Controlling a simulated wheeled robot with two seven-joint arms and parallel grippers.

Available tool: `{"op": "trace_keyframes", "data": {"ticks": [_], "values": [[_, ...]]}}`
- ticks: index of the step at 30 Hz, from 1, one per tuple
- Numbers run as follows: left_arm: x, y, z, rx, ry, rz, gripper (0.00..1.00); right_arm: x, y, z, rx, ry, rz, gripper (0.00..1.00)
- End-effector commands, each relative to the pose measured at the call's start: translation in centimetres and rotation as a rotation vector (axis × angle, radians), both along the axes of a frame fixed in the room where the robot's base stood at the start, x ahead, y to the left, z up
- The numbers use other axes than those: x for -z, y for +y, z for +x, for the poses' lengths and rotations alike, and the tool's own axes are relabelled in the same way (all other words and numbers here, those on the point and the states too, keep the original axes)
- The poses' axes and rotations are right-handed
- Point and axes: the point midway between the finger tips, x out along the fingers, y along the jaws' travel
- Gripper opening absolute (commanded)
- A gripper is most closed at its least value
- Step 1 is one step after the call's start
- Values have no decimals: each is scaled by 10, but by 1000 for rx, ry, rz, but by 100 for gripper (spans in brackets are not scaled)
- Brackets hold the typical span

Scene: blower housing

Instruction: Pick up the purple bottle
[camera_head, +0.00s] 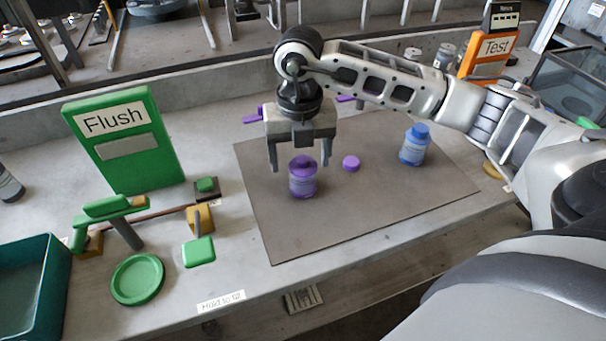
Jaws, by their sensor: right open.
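The purple bottle (303,183) stands upright on the brown-grey mat (340,226) in the middle of the bench. It has a purple top and a pale label band. My right gripper (299,164) points down over the bottle, with one finger on each side of its top. The fingers are apart and I see a gap beside the bottle, so it is open; whether a finger touches the bottle I cannot tell. My left gripper does not show.
A small purple cap (351,163) lies right of the bottle, and a blue bottle (415,145) stands farther right. A green Flush sign (124,141), a green lever (108,207), a green disc (137,279) and a dark green bin (37,285) are left. The mat's front is clear.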

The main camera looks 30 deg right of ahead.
Motion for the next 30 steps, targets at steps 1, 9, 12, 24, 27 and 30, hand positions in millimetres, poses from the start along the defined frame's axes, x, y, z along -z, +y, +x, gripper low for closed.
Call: {"op": "trace_keyframes", "data": {"ticks": [1,9,12,24,27,30], "values": [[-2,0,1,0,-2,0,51,4,-1,-1,1,4,-1,73],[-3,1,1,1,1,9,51,43,-5,-3,1,4,-1,73],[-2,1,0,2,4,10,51,50,-5,-2,-1,2,-1,73],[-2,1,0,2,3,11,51,51,-5,-2,-1,0,-1,29],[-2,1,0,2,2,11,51,50,-5,-2,-1,0,0,21],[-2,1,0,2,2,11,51,50,-5,-2,-1,0,0,21]]}}
